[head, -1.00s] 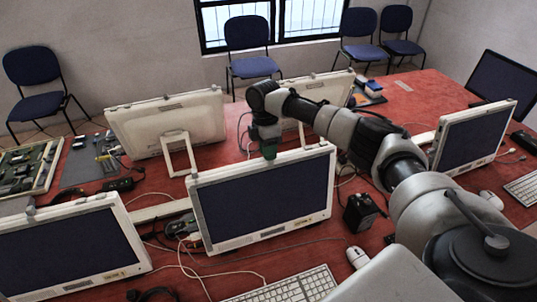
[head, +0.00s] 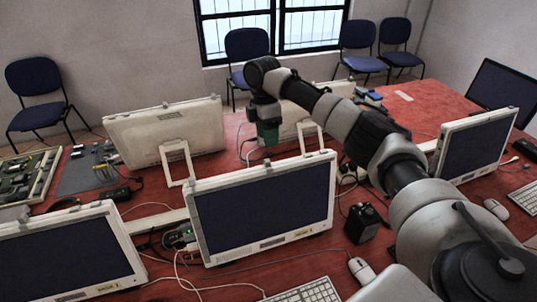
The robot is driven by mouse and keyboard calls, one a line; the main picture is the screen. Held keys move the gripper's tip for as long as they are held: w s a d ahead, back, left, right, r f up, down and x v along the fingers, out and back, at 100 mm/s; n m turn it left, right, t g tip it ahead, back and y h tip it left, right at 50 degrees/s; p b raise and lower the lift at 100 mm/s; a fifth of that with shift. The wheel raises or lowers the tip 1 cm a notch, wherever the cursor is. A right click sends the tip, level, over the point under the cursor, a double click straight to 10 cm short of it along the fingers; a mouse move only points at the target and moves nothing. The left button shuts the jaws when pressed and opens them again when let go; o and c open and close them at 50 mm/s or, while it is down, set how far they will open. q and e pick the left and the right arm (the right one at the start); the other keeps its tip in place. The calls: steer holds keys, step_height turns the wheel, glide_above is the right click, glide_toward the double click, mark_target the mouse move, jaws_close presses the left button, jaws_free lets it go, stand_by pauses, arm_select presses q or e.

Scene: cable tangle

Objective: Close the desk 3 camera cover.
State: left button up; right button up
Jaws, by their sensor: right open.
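The middle monitor (head: 262,208) stands facing me with a dark screen and a pale frame. A small dark bit shows on its top edge (head: 267,165); I cannot tell whether it is a camera cover, or whether it is open or closed. No desk number is readable. My right gripper (head: 268,138), with green fingertips pointing down, hangs just above that top edge in the picture, apart from it. It is open, and nothing shows in it. My left gripper is out of view.
Other monitors stand at left front (head: 65,258), right (head: 475,145) and behind (head: 165,135). A black box (head: 362,223), a mouse (head: 361,270), a keyboard (head: 305,292) and loose white cables lie around the middle monitor on the red table (head: 330,262).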

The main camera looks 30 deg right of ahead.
steer(key=v, duration=0.3)
steer(key=shift+r+b, duration=0.3)
steer(key=shift+r, duration=0.05)
